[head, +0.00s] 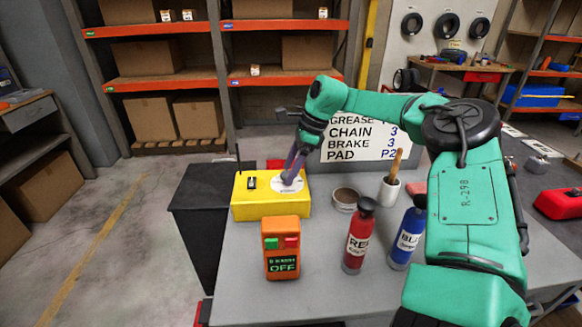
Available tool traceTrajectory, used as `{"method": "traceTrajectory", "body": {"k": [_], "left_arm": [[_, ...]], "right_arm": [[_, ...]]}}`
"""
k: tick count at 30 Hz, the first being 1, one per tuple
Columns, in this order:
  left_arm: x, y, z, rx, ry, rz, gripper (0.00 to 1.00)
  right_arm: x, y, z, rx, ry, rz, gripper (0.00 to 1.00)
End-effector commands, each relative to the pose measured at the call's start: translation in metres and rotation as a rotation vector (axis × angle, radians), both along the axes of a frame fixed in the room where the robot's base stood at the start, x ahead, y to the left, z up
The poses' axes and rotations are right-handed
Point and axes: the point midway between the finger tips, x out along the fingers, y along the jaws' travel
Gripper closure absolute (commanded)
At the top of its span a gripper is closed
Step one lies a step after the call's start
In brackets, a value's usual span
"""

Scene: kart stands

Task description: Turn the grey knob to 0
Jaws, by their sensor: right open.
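A yellow box (271,209) sits at the back left of the grey table, with a round white dial (298,184) on top. My right gripper (289,178) points down at the dial, its fingers open. The grey knob is not clearly visible; the fingers cover the dial's middle, and I cannot tell whether they touch the knob. The dial's markings are too small to read. A small black switch (251,183) is on the box's top, left of the dial. My left gripper is not in view.
An orange switch box (281,248) reading OFF stands in front of the yellow box. A red bottle (358,238), a blue bottle (406,238), a round tin (345,199) and a white cup with a brush (390,188) stand to the right. A lettered sign (362,141) is behind.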

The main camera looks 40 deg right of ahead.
Motion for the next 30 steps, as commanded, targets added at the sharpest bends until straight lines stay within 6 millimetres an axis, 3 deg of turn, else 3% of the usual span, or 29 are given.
{"method": "traceTrajectory", "body": {"k": [5,15,18,22,30], "left_arm": [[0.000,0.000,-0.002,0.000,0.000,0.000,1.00],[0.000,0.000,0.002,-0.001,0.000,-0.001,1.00],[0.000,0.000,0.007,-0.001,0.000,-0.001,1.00],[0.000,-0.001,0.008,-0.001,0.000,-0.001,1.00],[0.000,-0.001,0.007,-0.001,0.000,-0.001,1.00]], "right_arm": [[-0.003,-0.005,0.014,0.000,-0.004,0.000,0.24],[-0.025,-0.035,0.104,-0.002,-0.003,-0.004,0.24],[-0.031,-0.041,0.124,-0.002,-0.001,-0.002,0.24],[-0.034,-0.045,0.134,0.000,0.000,-0.001,0.24],[-0.035,-0.045,0.135,-0.001,-0.001,0.000,0.24]]}}
